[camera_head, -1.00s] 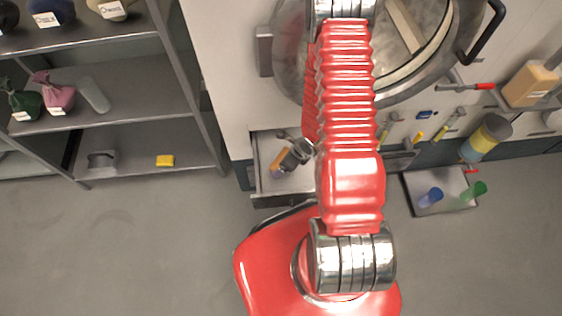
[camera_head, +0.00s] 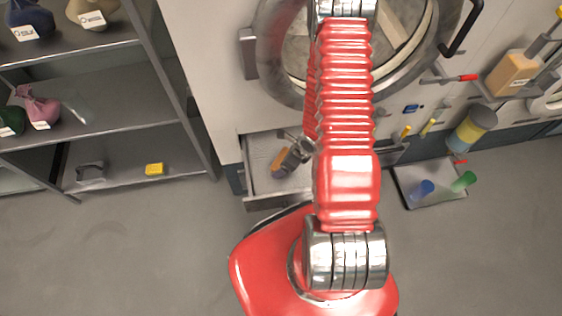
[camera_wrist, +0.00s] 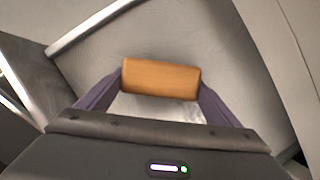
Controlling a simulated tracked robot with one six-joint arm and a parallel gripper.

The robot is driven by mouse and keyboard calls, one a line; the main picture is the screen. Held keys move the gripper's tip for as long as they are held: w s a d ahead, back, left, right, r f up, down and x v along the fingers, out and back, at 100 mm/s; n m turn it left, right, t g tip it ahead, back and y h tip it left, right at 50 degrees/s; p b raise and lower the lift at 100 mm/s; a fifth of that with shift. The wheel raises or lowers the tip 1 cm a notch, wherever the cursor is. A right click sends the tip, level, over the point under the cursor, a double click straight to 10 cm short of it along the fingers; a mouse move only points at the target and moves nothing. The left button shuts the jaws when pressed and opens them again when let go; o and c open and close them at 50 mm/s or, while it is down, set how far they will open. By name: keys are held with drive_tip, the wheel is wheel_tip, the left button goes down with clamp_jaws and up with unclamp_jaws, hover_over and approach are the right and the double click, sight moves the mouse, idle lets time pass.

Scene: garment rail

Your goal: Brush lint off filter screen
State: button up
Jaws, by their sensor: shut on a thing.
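My gripper (camera_head: 288,160) reaches down over an open grey drawer (camera_head: 262,146) at the foot of the machine. In the wrist view its two purple fingers (camera_wrist: 161,84) are shut on the ends of an orange wooden block, which looks like the brush handle (camera_wrist: 160,75). The handle also shows as a small orange patch in the head view (camera_head: 279,157). A pale, whitish patch (camera_wrist: 155,108) shows just below the handle; I cannot tell whether it is bristles, lint or screen. The filter screen cannot be made out clearly. Contact below the brush is hidden.
A round machine door (camera_head: 268,62) stands above the drawer. A metal shelf (camera_head: 122,80) with cloth bags and a yellow block (camera_head: 154,169) is at left. A tray (camera_head: 408,172) with blue and green cups lies right. A bottle (camera_head: 515,72) is upper right. Floor in front is clear.

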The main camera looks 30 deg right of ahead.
drive_tip(key=shift+s+d, duration=0.3)
drive_tip(key=shift+d, duration=0.5)
drive_tip(key=shift+d+f, duration=0.1)
drive_tip(key=shift+s+d, duration=0.3)
drive_tip(key=shift+d, duration=0.5)
drive_tip(key=shift+s+d, duration=0.25)
drive_tip(key=shift+d, duration=0.5)
drive_tip(key=shift+d, duration=0.15)
drive_tip(key=shift+s+d, duration=0.3)
drive_tip(key=shift+d, duration=0.5)
drive_tip(key=shift+s+d, duration=0.3)
drive_tip(key=shift+d, duration=0.5)
drive_tip(key=shift+s+d, duration=0.3)
drive_tip(key=shift+d, duration=0.55)
drive_tip(key=shift+s+d, duration=0.25)
drive_tip(key=shift+d, duration=0.55)
drive_tip(key=shift+s+d+r, duration=0.1)
drive_tip(key=shift+s+d, duration=0.15)
drive_tip(key=shift+d, duration=0.55)
drive_tip(key=shift+s+d+r, duration=0.1)
drive_tip(key=shift+s+d, duration=0.15)
drive_tip(key=shift+d, duration=0.55)
